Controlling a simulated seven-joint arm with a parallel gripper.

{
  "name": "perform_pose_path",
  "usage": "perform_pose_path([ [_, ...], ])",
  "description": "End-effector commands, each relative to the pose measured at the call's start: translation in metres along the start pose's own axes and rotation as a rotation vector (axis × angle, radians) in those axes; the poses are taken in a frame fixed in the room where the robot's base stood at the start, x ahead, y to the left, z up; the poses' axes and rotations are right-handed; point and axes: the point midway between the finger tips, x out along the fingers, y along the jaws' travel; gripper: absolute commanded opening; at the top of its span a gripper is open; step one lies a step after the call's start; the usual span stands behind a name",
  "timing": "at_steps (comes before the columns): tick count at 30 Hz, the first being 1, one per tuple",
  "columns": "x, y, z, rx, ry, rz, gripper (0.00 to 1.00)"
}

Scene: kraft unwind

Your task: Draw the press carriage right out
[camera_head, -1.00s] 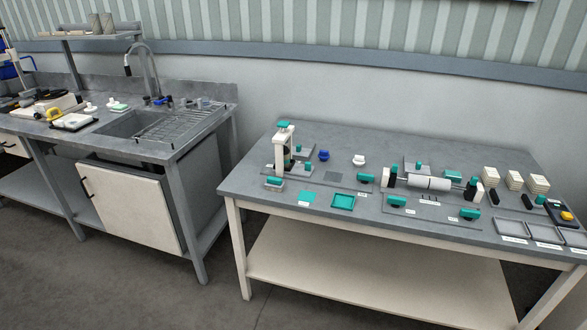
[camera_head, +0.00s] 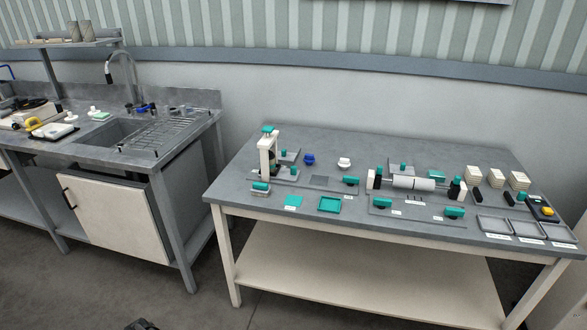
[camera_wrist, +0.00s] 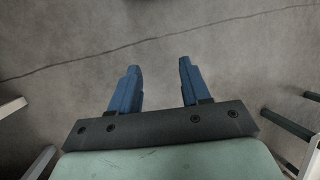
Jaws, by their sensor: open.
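The press (camera_head: 265,155) is a white upright frame with a teal top, standing at the left end of the grey bench top (camera_head: 225,188). A small teal-topped block (camera_head: 260,187) sits at its front foot. A grey plate with a teal knob (camera_head: 289,156) stands just behind and right of the frame. Which of these parts is the carriage, and how far in it sits, is too small to tell. My gripper (camera_wrist: 159,70) shows in the wrist view with its two blue fingers apart and nothing between them. It is over bare floor, away from the bench.
Right of the press are a blue knob (camera_head: 309,160), a teal tray (camera_head: 330,204), a white roller (camera_head: 413,183) between black supports, pale stacked blocks (camera_head: 479,173) and grey trays (camera_head: 493,224). A sink bench (camera_head: 120,140) stands left. The floor between (camera_head: 215,275) is clear.

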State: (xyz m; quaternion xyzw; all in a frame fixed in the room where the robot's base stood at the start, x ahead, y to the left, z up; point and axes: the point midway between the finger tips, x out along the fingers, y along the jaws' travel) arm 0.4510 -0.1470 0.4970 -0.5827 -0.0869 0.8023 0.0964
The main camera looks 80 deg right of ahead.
Motion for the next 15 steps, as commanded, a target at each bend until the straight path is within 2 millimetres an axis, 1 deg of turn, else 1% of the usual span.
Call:
perform_pose_path([
  [1, -0.018, 0.018, -0.011, -0.001, 0.030, -0.009, 0.47],
  [5, -0.060, 0.056, -0.025, -0.018, 0.095, -0.031, 0.47],
  [6, -0.074, 0.069, -0.028, -0.023, 0.115, -0.035, 0.47],
  [11, -0.130, 0.121, -0.033, -0.047, 0.196, -0.046, 0.47],
  [12, -0.144, 0.135, -0.032, -0.052, 0.216, -0.047, 0.47],
  [14, -0.166, 0.155, -0.029, -0.062, 0.248, -0.046, 0.47],
  [15, -0.181, 0.169, -0.027, -0.067, 0.269, -0.045, 0.47],
])
